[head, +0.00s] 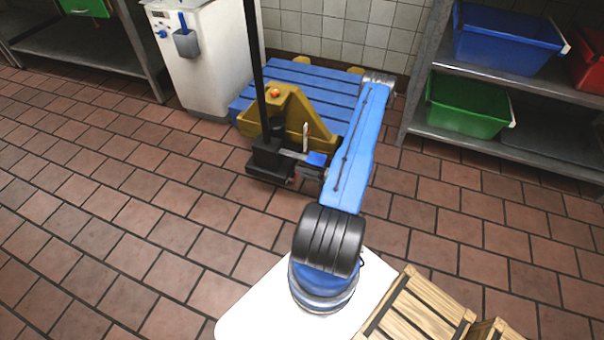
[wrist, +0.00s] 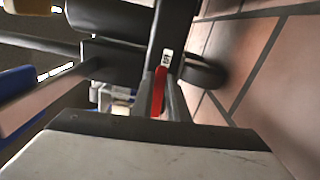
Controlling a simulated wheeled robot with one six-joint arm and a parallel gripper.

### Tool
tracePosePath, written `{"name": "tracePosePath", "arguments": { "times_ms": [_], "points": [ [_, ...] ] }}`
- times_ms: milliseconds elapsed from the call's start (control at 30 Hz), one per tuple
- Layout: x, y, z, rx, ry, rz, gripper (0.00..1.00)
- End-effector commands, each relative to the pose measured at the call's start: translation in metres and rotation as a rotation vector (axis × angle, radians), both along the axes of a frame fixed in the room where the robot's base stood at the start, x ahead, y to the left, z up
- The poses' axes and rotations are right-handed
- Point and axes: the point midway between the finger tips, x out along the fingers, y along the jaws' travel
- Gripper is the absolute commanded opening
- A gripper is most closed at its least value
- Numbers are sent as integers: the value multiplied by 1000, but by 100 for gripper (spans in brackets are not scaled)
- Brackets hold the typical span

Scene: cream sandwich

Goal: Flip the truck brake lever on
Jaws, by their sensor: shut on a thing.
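The red brake lever (wrist: 158,88) shows in the wrist view, beside a dark bar of the truck with a small white label. My gripper (wrist: 160,100) is shut on the lever, with a grey finger on each side of it. In the head view the yellow truck (head: 270,118) stands by the blue pallet, with a black upright mast. I cannot make out the lever in the head view.
A blue pallet (head: 305,78) lies behind the truck against the tiled wall. A white cabinet (head: 205,60) stands to the left. Metal shelving (head: 432,60) with a green bin (head: 468,108) and a blue bin (head: 505,38) is at the right. The brick-tiled floor at the left is clear.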

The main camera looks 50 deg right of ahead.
Motion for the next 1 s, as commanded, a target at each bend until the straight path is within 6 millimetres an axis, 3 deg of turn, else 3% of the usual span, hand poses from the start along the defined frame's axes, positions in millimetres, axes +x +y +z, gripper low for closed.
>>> {"name": "tracePosePath", "arguments": {
  "times_ms": [1000],
  "points": [
    [-9, 21, 43, -777, -321, -1, 0]
  ]
}}
